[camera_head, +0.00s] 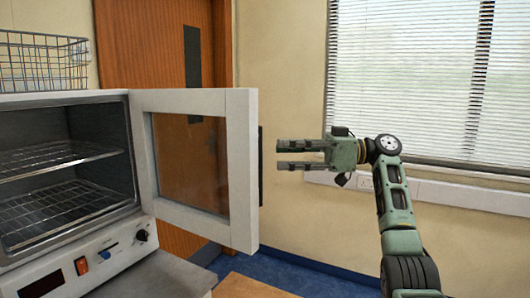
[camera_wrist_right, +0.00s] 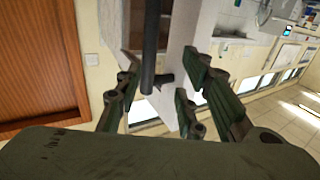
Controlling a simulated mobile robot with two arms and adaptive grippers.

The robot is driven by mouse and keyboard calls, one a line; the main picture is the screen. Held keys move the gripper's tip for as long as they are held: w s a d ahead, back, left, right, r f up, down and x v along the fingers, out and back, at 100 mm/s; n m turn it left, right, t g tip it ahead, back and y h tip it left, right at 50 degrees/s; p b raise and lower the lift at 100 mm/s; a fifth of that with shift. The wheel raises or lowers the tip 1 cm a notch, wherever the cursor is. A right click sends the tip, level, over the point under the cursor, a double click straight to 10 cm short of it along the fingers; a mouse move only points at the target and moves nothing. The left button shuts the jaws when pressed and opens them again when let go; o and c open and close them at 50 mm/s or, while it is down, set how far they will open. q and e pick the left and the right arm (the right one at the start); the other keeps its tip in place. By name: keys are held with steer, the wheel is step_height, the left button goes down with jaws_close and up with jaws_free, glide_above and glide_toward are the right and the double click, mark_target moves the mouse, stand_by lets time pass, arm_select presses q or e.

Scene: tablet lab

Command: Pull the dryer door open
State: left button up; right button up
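The dryer (camera_head: 70,97) is at the left of the head view. Its white-framed door (camera_head: 240,140) with a glass pane stands swung wide open, showing the interior. The dark upright handle (camera_head: 261,165) is on the door's outer face near its free edge. My right gripper (camera_head: 279,155) is open and empty, pointing left at the handle, with a small gap between fingertips and handle. In the right wrist view the dark handle bar (camera_wrist_right: 148,45) lines up between the spread fingers (camera_wrist_right: 153,88). My left gripper is not in view.
Wire racks (camera_head: 60,158) sit inside the dryer and a wire basket (camera_head: 42,62) stands on top. A wooden door (camera_head: 150,45) is behind. A window with blinds (camera_head: 405,75) is at the right. Blue floor (camera_head: 285,272) shows below the open door.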

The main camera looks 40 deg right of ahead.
steer(key=v, duration=0.5)
steer(key=shift+s, duration=0.15)
